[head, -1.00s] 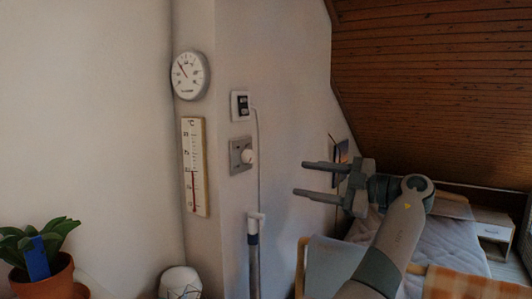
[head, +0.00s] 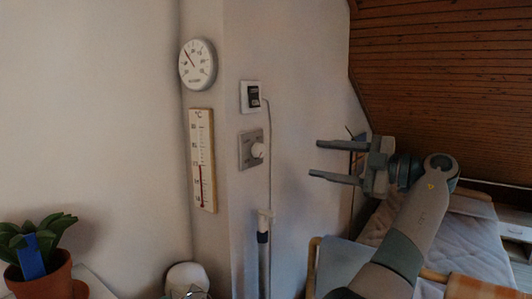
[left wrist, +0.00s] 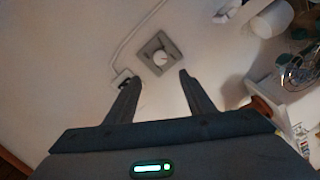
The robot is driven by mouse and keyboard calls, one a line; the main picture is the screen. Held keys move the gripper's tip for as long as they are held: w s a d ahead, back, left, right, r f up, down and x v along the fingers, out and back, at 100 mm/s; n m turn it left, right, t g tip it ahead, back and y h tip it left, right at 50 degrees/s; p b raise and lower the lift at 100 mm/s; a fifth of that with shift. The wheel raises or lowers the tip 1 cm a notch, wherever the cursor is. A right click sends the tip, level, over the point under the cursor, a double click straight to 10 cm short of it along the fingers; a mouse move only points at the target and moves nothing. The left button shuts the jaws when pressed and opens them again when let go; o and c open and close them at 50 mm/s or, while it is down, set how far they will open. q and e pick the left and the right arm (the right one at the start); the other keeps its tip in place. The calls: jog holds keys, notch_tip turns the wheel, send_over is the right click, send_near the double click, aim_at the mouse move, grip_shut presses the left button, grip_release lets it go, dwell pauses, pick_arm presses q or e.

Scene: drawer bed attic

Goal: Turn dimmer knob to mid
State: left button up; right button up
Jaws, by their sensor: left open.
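Any mark of the knob's setting is too small to read. My right gripper is not in view.
A dial gauge (head: 198,65) and thermometer (head: 202,160) hang to the left. A pole (head: 263,250) stands below. A potted plant (head: 40,255) is at lower left, a bed (head: 450,245) at right.

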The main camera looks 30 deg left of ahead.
pick_arm(q)
send_near(262, 151)
jog(key=a, duration=0.4)
jog(key=a+p, duration=0.1)
jog(key=a, duration=0.3)
jog(key=shift+w+a, duration=0.35)
jog(key=shift+a, duration=0.15)
jog(key=shift+c, duration=0.9)
jog(key=c, duration=0.9)
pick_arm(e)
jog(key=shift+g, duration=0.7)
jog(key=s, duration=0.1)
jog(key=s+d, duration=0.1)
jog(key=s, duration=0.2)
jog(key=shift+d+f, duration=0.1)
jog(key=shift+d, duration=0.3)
